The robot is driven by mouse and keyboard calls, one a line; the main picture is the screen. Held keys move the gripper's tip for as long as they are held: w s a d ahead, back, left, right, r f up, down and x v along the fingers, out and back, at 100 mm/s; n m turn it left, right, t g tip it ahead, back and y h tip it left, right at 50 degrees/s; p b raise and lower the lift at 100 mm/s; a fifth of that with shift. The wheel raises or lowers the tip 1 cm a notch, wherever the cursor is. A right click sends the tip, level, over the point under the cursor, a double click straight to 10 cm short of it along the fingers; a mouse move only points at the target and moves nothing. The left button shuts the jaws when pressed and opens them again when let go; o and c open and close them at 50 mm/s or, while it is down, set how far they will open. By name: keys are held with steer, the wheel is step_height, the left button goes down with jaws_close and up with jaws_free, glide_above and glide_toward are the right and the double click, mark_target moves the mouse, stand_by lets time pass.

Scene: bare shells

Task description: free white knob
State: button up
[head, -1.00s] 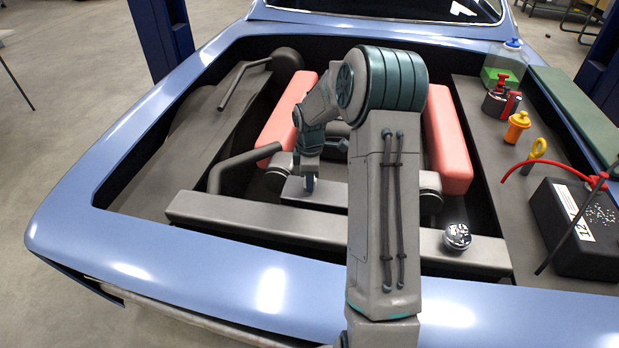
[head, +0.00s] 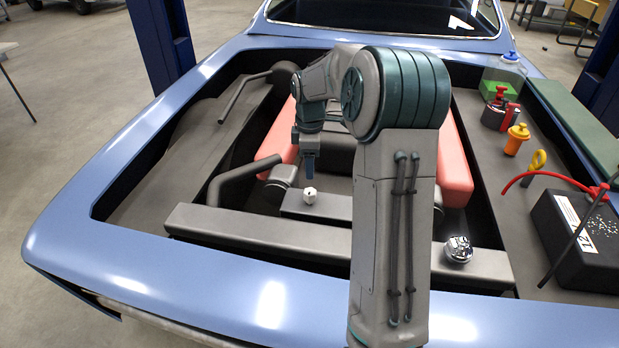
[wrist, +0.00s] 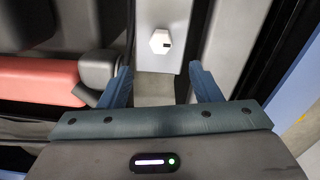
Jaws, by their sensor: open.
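The white knob (head: 310,195) is a small hexagonal cap with a dark mark, sitting on a grey bar in the engine bay. It also shows in the wrist view (wrist: 161,41), at the top centre on the pale bar. My gripper (head: 309,174) is above and slightly behind the knob in the head view. In the wrist view its two blue fingers (wrist: 160,83) are spread apart with nothing between them. The knob lies beyond the fingertips, clear of both.
Red engine covers (head: 455,160) flank the bay. A grey crossbar (head: 260,230) runs in front, with a chrome cap (head: 458,249) on it. A dark hose (head: 245,165) curves left of the knob.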

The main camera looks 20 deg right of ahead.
steer(key=shift+r, duration=1.55)
